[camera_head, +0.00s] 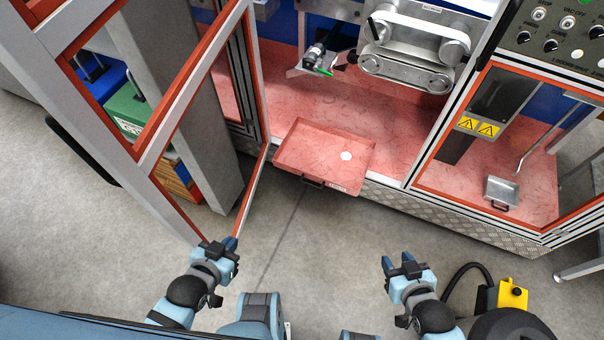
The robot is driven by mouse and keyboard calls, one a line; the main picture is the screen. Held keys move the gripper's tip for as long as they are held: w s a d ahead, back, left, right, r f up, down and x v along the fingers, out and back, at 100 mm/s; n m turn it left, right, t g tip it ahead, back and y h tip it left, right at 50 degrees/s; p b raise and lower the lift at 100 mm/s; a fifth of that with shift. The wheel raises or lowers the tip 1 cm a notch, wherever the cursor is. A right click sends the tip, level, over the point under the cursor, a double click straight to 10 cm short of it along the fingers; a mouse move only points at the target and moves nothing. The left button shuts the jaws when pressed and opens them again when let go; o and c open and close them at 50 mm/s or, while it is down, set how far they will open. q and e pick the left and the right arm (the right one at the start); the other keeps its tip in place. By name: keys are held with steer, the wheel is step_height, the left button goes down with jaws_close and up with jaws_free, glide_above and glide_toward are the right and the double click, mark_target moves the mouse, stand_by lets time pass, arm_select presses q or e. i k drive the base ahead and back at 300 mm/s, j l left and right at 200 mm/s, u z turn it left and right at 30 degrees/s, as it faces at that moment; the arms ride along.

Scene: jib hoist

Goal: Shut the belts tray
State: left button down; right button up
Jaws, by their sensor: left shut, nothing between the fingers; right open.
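The belts tray (304,155) is a shallow red tray that juts out of the front of the machine, below the belt unit. It has a dark handle (313,182) and a small label on its front edge. A white round spot or disc lies in it. My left gripper (232,243) is shut and empty, low and left of the tray, near the bottom of the open door frame. My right gripper (395,262) is open and empty, below and right of the tray. Both are apart from the tray.
A red-edged door (165,130) stands open on the left. The belt unit (415,45) hangs above the red machine floor (365,110). A closed window panel with a metal scoop (501,190) is at right. Bare grey floor (310,240) lies between my grippers and the tray.

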mark_target(311, 150)
steer(key=i+l+u, duration=0.15)
steer(key=i+l, duration=0.15)
steer(key=i, duration=0.2)
steer(key=i+l+u, duration=0.15)
steer(key=i+l, duration=0.25)
steer(key=i+l+u, duration=0.1)
steer(key=l, duration=0.25)
steer(key=i+l+u, duration=0.1)
steer(key=i+l, duration=0.25)
